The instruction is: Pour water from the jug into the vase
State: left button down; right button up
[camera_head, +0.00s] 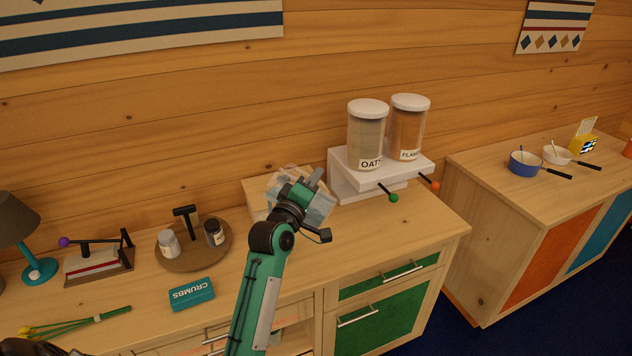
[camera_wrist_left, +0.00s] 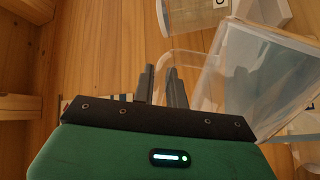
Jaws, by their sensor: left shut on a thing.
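My left gripper (camera_head: 308,184) reaches over the counter and is shut on the clear jug (camera_head: 318,209). In the left wrist view the fingers (camera_wrist_left: 164,84) close around the handle, and the clear jug body (camera_wrist_left: 255,75) spreads to the right, looking tilted. The gripper hides part of the jug in the head view, and I cannot make out the water level. I cannot identify a vase in either view. Yellow-tipped flowers with green stems (camera_head: 75,321) lie on the counter at the lower left.
A pale block (camera_head: 255,194) stands behind the jug. A white shelf (camera_head: 345,176) holds OATS (camera_head: 367,135) and FLAKES (camera_head: 408,127) jars. Bare counter (camera_head: 400,225) lies right.

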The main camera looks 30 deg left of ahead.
aim_at(294, 170)
pick_arm(q)
jog(key=shift+a+r+n, duration=0.25)
jog(key=shift+r+n, duration=0.05)
jog(key=shift+n, duration=0.2)
jog(key=shift+s+a+f+n+y+p, duration=0.15)
jog(key=shift+a+n+y+p, duration=0.15)
jog(key=shift+a+n+p, duration=0.9)
jog(key=shift+a+n+y, duration=0.4)
jog(key=shift+a+n, duration=0.7)
jog(key=shift+n, duration=0.2)
